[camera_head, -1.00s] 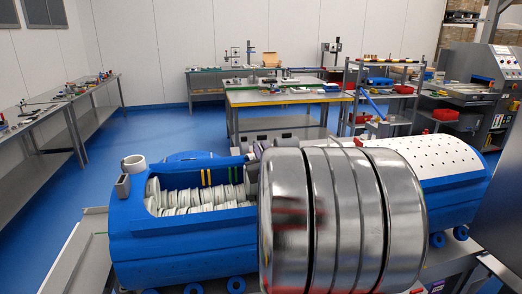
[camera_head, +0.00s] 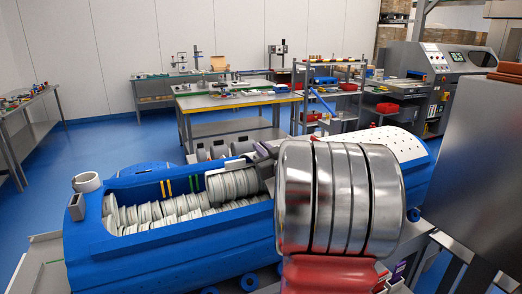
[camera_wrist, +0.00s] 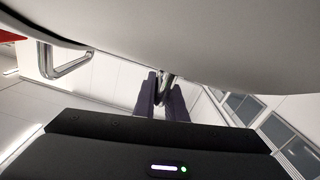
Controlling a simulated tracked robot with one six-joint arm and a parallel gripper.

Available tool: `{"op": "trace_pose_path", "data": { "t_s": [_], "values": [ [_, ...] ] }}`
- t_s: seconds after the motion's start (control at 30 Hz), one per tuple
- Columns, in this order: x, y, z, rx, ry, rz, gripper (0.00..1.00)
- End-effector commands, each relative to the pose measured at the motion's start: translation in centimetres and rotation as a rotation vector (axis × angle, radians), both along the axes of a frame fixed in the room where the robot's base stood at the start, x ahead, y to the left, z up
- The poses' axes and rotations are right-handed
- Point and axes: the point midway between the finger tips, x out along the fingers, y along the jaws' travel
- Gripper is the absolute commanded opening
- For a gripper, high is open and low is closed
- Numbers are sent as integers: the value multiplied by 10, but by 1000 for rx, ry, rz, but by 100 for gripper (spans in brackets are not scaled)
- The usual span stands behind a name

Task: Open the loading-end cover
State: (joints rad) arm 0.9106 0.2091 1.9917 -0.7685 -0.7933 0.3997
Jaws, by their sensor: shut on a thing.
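The blue tub carrier (camera_head: 170,245) lies lengthwise across the head view. Its left compartment is open at the top and shows rows of whitish discs (camera_head: 235,185). A white perforated curved cover (camera_head: 398,143) shows at its right end. The middle of the carrier is largely blocked from sight. In the wrist view a pale curved surface (camera_wrist: 200,35) fills the top, with a metal bar handle (camera_wrist: 65,66) at left. My gripper (camera_wrist: 163,88) has its dark fingers shut on another metal bar (camera_wrist: 166,90) beside that surface. I cannot tell which cover this bar belongs to.
A grey workbench (camera_head: 235,98) and a shelf rack (camera_head: 330,90) with boxes stand behind the carrier. Another bench (camera_head: 22,105) is at far left. A large grey panel (camera_head: 480,150) stands close at right. Blue floor is clear at left.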

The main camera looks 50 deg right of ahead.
Motion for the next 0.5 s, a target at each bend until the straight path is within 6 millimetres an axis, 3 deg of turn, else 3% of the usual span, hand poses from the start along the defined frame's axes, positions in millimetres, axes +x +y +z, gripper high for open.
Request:
{"op": "trace_pose_path", "data": {
  "t_s": [0.03,0.37,0.4,0.5],
  "values": [
    [0,0,-7,7,11,-1,0],
    [3,2,-7,7,11,5,0],
    [3,2,-7,7,12,6,14],
    [3,3,-5,6,9,6,21]
  ]
}}
